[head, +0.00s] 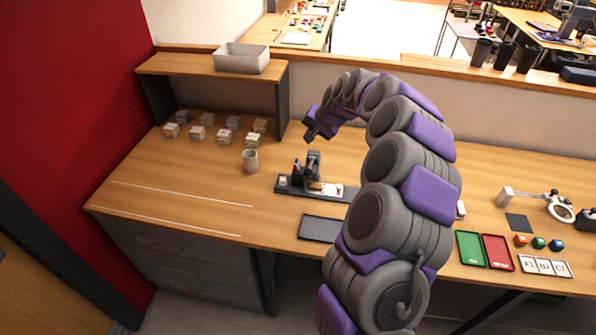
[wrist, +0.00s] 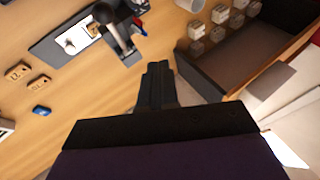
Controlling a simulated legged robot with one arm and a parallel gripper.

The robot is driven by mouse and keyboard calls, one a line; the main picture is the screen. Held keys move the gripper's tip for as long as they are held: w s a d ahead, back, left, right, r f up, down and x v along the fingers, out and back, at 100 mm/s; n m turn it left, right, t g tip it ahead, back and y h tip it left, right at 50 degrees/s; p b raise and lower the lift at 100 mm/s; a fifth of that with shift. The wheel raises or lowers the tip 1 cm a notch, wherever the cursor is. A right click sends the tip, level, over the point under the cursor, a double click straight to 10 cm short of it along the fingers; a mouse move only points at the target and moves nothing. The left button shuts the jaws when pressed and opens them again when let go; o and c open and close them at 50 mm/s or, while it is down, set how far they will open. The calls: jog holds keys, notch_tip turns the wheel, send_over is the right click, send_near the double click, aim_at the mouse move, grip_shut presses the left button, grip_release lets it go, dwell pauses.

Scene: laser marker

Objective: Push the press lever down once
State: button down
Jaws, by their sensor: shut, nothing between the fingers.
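The press (head: 313,163) is a dark upright device on a dark base plate (head: 291,191) in the middle of the wooden desk. In the wrist view its lever (wrist: 116,35) shows at the upper left, a grey arm with a round knob at one end. My gripper (head: 309,136) is above and slightly behind the press in the head view. In the wrist view my gripper's dark fingers (wrist: 157,68) are together and empty, to the right of and below the lever, apart from it. Whether the lever is raised or lowered is hard to tell.
A beige cup (head: 250,162) stands left of the press. Several small pale blocks (head: 196,133) sit beneath a wooden shelf (head: 205,68) holding a grey bin (head: 242,60). Green (head: 471,247) and red (head: 497,251) trays lie at right. The front left desk is clear.

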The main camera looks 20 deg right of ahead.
jog(key=d, duration=0.2)
jog(key=b, duration=0.3)
send_over(310, 169)
notch_tip(310, 169, down, 7)
jog(key=shift+w+f, duration=0.15)
jog(key=shift+f, duration=0.8)
jog(key=shift+d, duration=0.1)
jog(key=shift+d, duration=0.2)
jog(key=shift+a, duration=0.15)
jog(key=shift+f, duration=0.15)
dwell(1.0)
